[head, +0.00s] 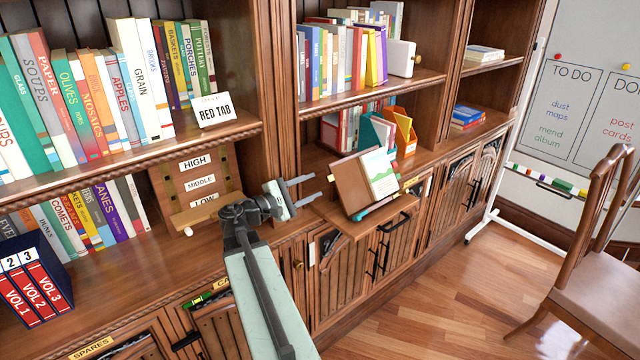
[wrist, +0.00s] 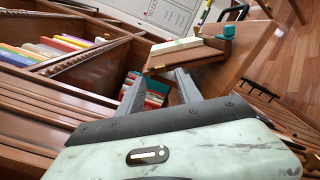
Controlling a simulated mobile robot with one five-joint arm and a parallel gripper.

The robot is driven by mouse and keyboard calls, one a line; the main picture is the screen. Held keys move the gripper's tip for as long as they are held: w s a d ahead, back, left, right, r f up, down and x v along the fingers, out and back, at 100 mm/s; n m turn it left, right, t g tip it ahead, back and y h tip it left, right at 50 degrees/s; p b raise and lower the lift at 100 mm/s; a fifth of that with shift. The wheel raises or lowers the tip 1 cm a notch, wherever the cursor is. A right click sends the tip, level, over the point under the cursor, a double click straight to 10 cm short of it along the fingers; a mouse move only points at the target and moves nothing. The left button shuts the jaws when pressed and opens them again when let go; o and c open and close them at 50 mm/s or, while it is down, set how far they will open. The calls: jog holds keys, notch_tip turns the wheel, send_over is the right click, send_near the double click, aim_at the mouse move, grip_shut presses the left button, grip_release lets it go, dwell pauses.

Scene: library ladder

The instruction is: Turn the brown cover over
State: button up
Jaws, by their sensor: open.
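The brown cover (head: 347,186) stands tilted on a pull-out wooden ledge in the middle of the bookcase. My gripper also shows in the wrist view (wrist: 160,76).
An orange file holder (head: 402,133) stands behind. A board with HIGH, MIDDLE and LOW labels (head: 198,180) is left of my gripper. A chair (head: 600,250) stands at right; the floor between is clear.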

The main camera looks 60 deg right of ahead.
aim_at(327, 180)
jog(key=x, duration=0.5)
jog(key=shift+s+d, duration=0.1)
jog(key=shift+d, duration=0.05)
grip_shut()
dwell(1.2)
